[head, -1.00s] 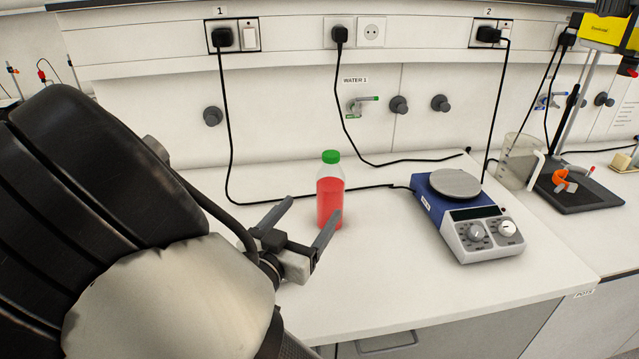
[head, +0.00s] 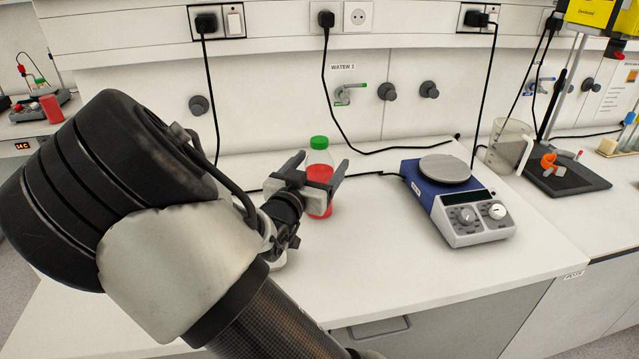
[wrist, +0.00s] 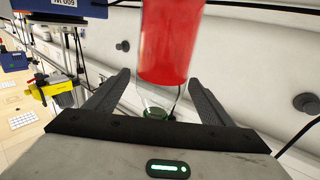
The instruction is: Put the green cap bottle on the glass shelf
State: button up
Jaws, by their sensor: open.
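The green cap bottle (head: 320,174) stands upright on the white bench, with red juice below a clear neck. My gripper (head: 320,162) is open in front of its upper part and hides some of its left side. In the wrist view the bottle (wrist: 170,45) appears upside down, in line with the gap between the two fingers of my gripper (wrist: 157,77). Its green cap shows low, near the palm. I cannot tell whether the fingers reach around it or touch it. No glass shelf can be made out.
A blue and white hotplate stirrer (head: 456,200) stands right of the bottle. A black cable (head: 385,152) runs along the back of the bench. A beaker (head: 508,145) and a black stand base (head: 567,177) are farther right. The front bench middle is clear.

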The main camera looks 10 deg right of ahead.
jog(key=c, duration=1.5)
jog(key=shift+r, duration=0.15)
jog(key=c, duration=0.3)
